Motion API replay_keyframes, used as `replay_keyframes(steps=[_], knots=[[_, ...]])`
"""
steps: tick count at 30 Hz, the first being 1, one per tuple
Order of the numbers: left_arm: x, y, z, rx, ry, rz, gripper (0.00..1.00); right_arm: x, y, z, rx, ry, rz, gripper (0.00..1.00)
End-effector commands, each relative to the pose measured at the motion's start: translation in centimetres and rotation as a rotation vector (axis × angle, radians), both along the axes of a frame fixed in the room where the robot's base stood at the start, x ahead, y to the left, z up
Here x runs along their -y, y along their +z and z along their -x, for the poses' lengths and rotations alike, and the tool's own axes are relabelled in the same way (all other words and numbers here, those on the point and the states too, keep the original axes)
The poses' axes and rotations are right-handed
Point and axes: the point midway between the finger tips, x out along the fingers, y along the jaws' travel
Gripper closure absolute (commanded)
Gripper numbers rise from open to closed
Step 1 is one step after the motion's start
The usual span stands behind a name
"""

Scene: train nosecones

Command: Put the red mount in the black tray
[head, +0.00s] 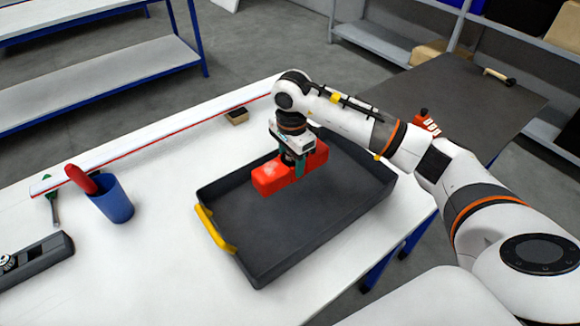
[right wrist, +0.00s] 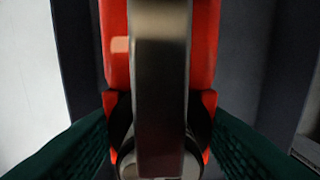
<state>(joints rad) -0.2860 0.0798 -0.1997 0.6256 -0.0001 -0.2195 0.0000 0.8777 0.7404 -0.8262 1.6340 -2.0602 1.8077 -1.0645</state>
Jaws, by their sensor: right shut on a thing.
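The red mount (head: 275,178) is a blocky red part in the head view, over the left-back part of the black tray (head: 300,228). My right gripper (head: 293,168) points down and is shut on the mount. In the right wrist view the mount (right wrist: 205,45) shows between the dark green fingers, with a dark metal part across its middle. The tray lies on the white table and has a yellow handle (head: 215,230) at its left end. I cannot tell whether the mount touches the tray floor. My left gripper is out of view.
A blue cup (head: 112,200) with a red-handled thing stands left of the tray. A dark tool (head: 35,262) lies at the left edge and a small brown block (head: 237,116) lies behind the tray. Another red part (head: 425,122) is on the dark table (head: 450,90) at the right.

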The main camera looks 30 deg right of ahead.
Motion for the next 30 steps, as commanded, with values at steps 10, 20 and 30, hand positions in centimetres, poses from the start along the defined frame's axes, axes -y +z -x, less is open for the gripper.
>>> replay_keyframes(steps=[10,20,30], knots=[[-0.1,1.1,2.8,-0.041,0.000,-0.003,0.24,0.0,-3.8,0.0,0.001,0.000,-0.001,0.79],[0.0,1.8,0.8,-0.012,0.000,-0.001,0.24,0.0,-7.0,-0.1,0.003,0.001,0.001,0.79],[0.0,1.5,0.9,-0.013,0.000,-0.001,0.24,0.0,-7.2,0.0,0.002,0.001,0.001,0.39]])
